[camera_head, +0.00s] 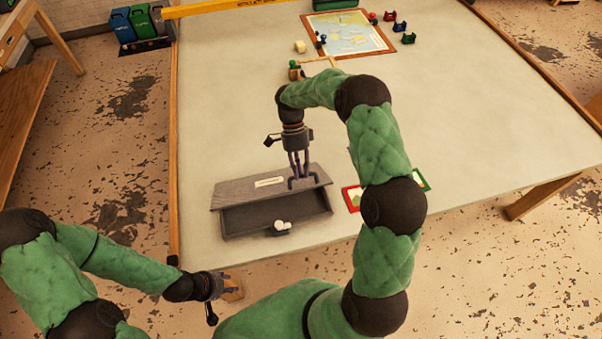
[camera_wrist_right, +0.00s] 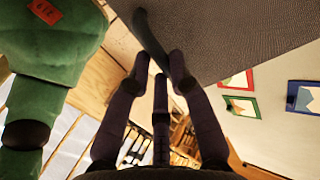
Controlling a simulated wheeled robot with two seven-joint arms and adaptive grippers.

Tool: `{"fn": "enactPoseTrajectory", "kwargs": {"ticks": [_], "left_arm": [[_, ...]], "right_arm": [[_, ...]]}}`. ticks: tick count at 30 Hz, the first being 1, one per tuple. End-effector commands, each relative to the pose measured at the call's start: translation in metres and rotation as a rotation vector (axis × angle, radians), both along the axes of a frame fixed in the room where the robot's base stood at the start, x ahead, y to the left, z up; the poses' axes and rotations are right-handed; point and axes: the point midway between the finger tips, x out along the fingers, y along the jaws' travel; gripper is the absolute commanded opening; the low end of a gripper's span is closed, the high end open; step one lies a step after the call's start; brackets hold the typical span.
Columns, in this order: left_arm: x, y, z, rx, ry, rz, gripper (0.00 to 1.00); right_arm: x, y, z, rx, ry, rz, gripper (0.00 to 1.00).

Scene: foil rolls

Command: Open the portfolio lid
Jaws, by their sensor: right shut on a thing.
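The portfolio is a grey box (camera_head: 238,222) near the table's front edge. Its grey lid (camera_head: 237,194) has a pale label and a dark handle (camera_head: 303,182) toward its right end. The lid sits raised at the near side, with a dark gap below it. My right gripper (camera_head: 299,175) reaches down from above and is shut on the handle. In the right wrist view its fingers (camera_wrist_right: 162,75) close about the dark curved handle (camera_wrist_right: 160,42), beside the grey lid (camera_wrist_right: 230,35). My left gripper (camera_head: 228,287) is low, off the table's front left edge; its fingers are too small to read.
A small white object (camera_head: 281,226) shows at the box's front. A framed map (camera_head: 346,35) and small coloured pieces stand at the far side. The table's left part is clear.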

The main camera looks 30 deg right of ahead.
Motion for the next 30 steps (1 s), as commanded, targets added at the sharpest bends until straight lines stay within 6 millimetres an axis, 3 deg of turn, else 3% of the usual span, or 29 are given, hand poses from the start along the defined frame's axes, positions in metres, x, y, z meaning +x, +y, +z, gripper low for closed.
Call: {"fn": "enactPoseTrajectory", "kwargs": {"ticks": [12,13,15,30], "left_arm": [[-0.0001,-0.0001,-0.0004,0.000,0.000,0.000,0.40],[-0.0001,-0.0001,-0.0004,0.000,0.000,0.000,0.40],[-0.0001,-0.0001,-0.0004,0.000,0.000,0.000,0.40],[0.0000,0.0000,-0.0001,0.000,0.000,0.000,0.40]], "right_arm": [[0.0054,-0.0017,-0.0015,-0.004,-0.018,-0.001,0.00],[0.0053,-0.0017,-0.0016,-0.004,-0.017,-0.001,0.24],[0.0052,-0.0017,-0.0017,-0.004,-0.017,-0.001,0.44],[0.0044,-0.0020,-0.0004,-0.004,-0.013,-0.001,0.46]]}}
